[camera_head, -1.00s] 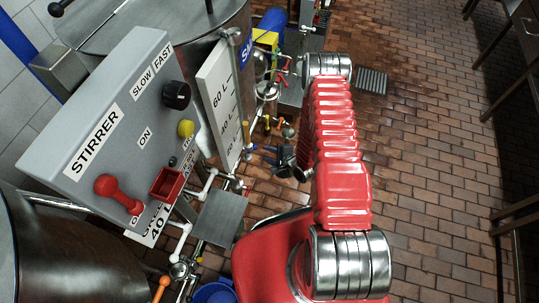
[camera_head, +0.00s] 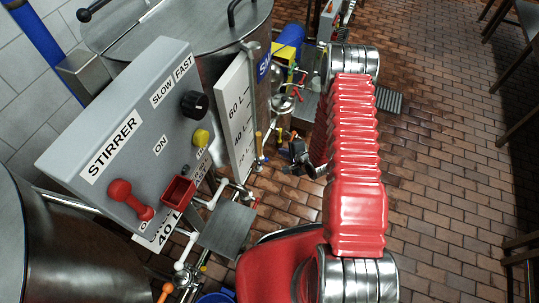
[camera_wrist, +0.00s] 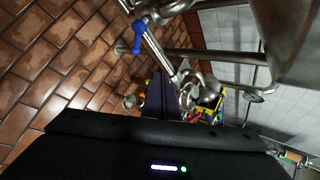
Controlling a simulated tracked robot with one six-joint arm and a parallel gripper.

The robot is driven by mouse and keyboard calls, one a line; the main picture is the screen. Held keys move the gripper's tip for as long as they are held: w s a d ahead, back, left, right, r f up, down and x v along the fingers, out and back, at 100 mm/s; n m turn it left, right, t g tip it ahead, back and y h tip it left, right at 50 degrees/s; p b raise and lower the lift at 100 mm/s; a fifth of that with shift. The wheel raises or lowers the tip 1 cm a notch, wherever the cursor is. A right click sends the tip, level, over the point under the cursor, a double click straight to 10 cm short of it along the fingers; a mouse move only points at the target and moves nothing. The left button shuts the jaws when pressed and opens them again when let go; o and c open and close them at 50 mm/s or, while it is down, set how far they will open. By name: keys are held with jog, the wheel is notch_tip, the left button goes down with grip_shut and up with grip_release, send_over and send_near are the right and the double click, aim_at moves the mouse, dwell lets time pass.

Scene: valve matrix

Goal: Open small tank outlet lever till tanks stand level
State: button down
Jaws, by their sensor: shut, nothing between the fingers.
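The small tank (camera_head: 217,45) is a steel vessel at the top of the head view, behind a tall white gauge board (camera_head: 239,115). A blue sign beginning "SM" (camera_head: 262,68) hangs beside it, its rest cut off by the board. Steel pipework below carries a yellow-handled lever (camera_head: 258,141); I cannot tell which handle is the outlet lever. My gripper (camera_head: 287,140) is right of that lever, above the floor and apart from it. In the wrist view my gripper (camera_wrist: 161,92) is shut and empty, with a blue-handled lever (camera_wrist: 138,36) ahead on a pipe.
The grey STIRRER box (camera_head: 125,140) with a red lever (camera_head: 130,197) and knobs stands at left. Another steel tank (camera_head: 70,255) is at lower left, with an orange handle (camera_head: 165,291) near it.

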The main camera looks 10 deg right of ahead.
notch_tip(320, 180, up, 34)
jog(key=d+n+g+h, duration=0.2)
jog(key=d+n+h, duration=0.15)
jog(key=n, duration=0.55)
jog(key=s+a+r+n, duration=0.4)
jog(key=s+r, duration=0.8)
jog(key=r, duration=0.1)
jog(key=s+a+r+n, duration=0.2)
jog(key=s, duration=0.5)
jog(key=s+a+r+n+g, duration=0.1)
jog(key=s+a+r+n, duration=0.1)
jog(key=s, duration=0.6)
jog(key=shift+a+r+g, duration=0.3)
jog(key=shift+a+r, duration=0.25)
jog(key=shift+a, duration=0.05)
jog(key=shift+s, duration=0.15)
